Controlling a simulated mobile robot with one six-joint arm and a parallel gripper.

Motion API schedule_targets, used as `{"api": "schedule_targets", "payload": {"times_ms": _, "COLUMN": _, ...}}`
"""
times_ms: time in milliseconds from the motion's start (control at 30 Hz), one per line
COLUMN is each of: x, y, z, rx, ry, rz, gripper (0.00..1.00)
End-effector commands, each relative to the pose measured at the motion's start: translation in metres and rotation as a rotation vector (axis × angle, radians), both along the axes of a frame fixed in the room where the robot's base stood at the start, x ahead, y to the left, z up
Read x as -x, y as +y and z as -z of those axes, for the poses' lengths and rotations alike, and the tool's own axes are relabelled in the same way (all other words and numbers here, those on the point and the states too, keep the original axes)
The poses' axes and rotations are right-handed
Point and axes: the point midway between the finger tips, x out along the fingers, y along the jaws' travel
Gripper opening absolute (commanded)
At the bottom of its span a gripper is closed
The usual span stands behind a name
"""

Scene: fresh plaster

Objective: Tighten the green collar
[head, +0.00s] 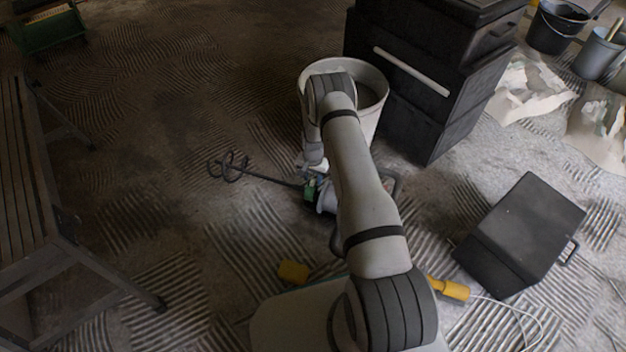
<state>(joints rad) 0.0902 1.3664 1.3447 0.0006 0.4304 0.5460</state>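A mixing tool (328,198) lies on the floor in the head view. Its dark shaft runs left to a spiral paddle (229,167). The green collar (309,188) is small and sits where the shaft meets the tool's body. My gripper (314,172) is at the collar, coming from above. The fingers are tiny and partly hidden by my arm, so I cannot tell whether they touch or close around the collar. My arm also covers part of the tool's body.
A pale bucket (372,95) and stacked black cases (420,95) stand just behind. A black case (522,235) lies at right. A yellow connector (450,288) with white cable and another yellow piece (293,272) lie in front. A slatted bench (22,180) stands left. Ridged floor left of the paddle is clear.

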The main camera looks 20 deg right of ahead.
Motion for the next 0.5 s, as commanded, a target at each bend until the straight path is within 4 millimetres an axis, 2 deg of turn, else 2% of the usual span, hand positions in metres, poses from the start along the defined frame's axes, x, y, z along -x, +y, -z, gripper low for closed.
{"api": "schedule_targets", "payload": {"times_ms": 300, "x": 0.0, "y": 0.0, "z": 0.0034, "rx": 0.0, "ry": 0.0, "rz": -0.001, "gripper": 0.38}}
{"api": "schedule_targets", "payload": {"times_ms": 500, "x": 0.0, "y": 0.0, "z": 0.0033, "rx": 0.0, "ry": 0.0, "rz": -0.001, "gripper": 0.22}}
